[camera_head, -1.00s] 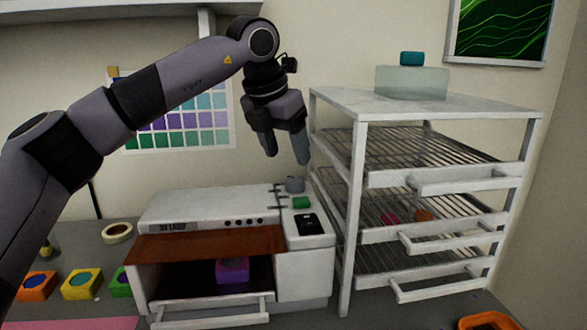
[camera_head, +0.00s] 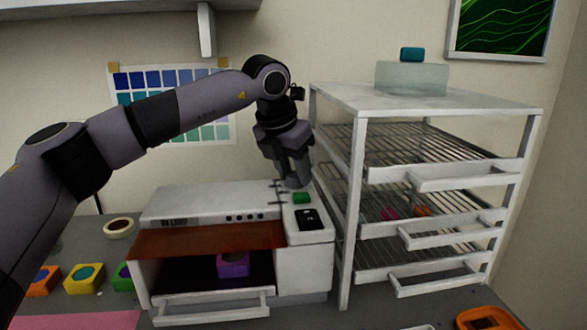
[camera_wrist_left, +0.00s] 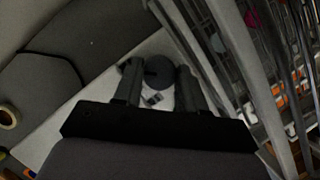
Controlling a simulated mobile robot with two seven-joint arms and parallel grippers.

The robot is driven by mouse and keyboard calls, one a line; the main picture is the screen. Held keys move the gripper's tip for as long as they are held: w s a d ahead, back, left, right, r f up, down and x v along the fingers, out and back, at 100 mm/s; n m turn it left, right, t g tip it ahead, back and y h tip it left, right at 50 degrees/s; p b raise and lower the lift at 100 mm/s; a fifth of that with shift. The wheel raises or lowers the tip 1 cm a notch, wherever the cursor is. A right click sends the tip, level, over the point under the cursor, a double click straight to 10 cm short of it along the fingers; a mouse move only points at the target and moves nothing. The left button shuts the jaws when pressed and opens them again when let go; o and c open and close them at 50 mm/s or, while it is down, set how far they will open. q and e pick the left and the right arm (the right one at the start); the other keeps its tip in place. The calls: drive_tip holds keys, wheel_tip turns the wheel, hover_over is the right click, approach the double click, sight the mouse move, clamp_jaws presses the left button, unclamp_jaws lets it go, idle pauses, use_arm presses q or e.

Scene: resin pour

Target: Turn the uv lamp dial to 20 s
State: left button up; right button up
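The UV lamp (camera_head: 215,206) is a white box with an amber front shield and a control panel at its right. The grey round dial (camera_wrist_left: 158,70) sits between the fingers of my left gripper in the left wrist view. My left gripper (camera_head: 294,180) points down at the panel's back end and its fingers look closed on the dial's sides. In the head view the fingers mostly hide the dial. Printed marks beside it are too small to read. A green button (camera_head: 301,198) and a black display (camera_head: 309,219) lie in front. My right gripper is not in view.
A white rack (camera_head: 352,190) with wire shelves stands close to the right of the lamp. A purple mould (camera_head: 233,264) is inside the lamp. Colourful moulds (camera_head: 84,278) and a tape roll (camera_head: 119,228) lie at left.

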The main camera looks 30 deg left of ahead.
use_arm(q)
drive_tip(key=shift+n, duration=0.3)
drive_tip(key=n+y+b, duration=0.1)
drive_tip(key=n, duration=0.1)
drive_tip(key=shift+d+n+b, duration=0.15)
drive_tip(key=shift+n+b, duration=0.15)
drive_tip(key=n+y, duration=0.1)
drive_tip(key=n, duration=0.2)
drive_tip(key=shift+b, duration=0.3)
drive_tip(key=shift+w+n+g+y, duration=0.1)
drive_tip(key=shift+n+g+y, duration=0.4)
drive_tip(key=shift+n, duration=0.8)
drive_tip(key=o, duration=1)
drive_tip(key=shift+o, duration=0.2)
